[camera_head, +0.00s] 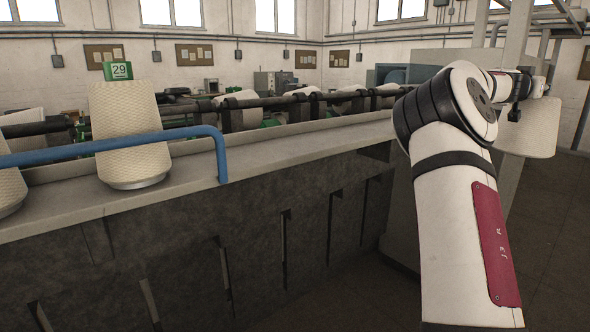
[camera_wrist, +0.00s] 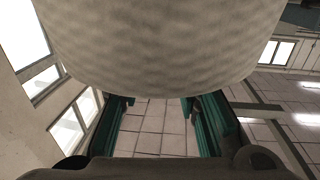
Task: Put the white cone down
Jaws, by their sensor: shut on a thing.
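The white cone (camera_head: 530,128) hangs in the air at the right of the head view, beyond the bend of my arm. My gripper (camera_wrist: 157,103) is shut on it, but my arm partly hides the grip in the head view. In the wrist view the cone (camera_wrist: 165,45) fills the upper middle, in front of the two teal-padded fingers. The exact contact between fingers and cone is hidden there. Nothing is seen directly touching the cone from below.
A long machine ledge (camera_head: 290,140) runs across the head view. Another pale cone (camera_head: 128,125) stands at its left, behind a blue rail (camera_head: 110,143), near a green "29" sign (camera_head: 118,70). A grey post (camera_head: 508,170) stands near the held cone. Dark floor (camera_head: 330,300) is open in front.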

